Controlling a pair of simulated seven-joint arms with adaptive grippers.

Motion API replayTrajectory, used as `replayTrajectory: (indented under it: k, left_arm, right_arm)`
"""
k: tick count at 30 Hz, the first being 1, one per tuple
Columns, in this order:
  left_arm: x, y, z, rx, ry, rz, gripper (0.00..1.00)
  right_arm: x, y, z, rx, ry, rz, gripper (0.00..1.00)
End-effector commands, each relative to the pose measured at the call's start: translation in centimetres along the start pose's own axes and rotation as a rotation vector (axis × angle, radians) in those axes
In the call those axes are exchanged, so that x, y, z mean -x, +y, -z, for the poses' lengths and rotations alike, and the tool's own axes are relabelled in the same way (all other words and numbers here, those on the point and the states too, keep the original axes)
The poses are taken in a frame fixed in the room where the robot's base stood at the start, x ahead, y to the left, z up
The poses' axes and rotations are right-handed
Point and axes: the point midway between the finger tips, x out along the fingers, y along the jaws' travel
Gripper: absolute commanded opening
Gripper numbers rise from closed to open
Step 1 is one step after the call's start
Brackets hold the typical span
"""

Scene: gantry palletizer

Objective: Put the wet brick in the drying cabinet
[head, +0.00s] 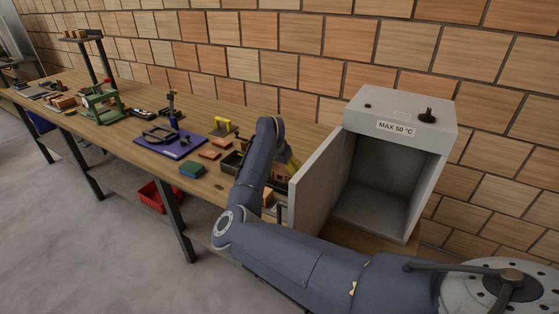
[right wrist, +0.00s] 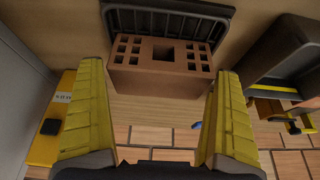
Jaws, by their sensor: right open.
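The brick (right wrist: 150,79) is reddish brown, with small square holes and one larger hole on its top. In the right wrist view it lies against a dark slatted rack (right wrist: 190,22), just beyond the fingertips. My right gripper (right wrist: 160,70) has its two yellow fingers spread wide, with nothing held between them. The drying cabinet (head: 425,190) is a grey box marked MAX 50 °C. Its door (head: 313,180) stands open on the left and its inside looks empty. My left gripper is out of view.
The long wooden table (head: 140,91) runs along the brick wall. A blue plate with a tool (head: 174,149), a green block (head: 192,169) and several small items stand on it. The open door stands between the brick and the cabinet. A red bin (head: 157,196) is below.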

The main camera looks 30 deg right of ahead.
Motion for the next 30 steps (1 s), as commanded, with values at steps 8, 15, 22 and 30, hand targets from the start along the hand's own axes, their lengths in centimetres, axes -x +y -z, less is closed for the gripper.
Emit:
replayTrajectory:
  k: [8,15,22,30]
  left_arm:
    - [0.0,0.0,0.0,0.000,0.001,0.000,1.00]
    - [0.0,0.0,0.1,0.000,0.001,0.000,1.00]
    - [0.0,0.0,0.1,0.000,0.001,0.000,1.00]
    - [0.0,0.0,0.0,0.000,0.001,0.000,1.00]
  right_arm:
    - [4.2,-0.2,0.0,-0.003,0.002,0.005,1.00]
    - [9.2,-0.3,0.0,-0.002,0.002,0.005,1.00]
    - [13.3,-0.1,0.0,-0.002,0.002,0.001,1.00]
    - [16.4,-0.1,0.0,-0.002,0.002,0.000,1.00]
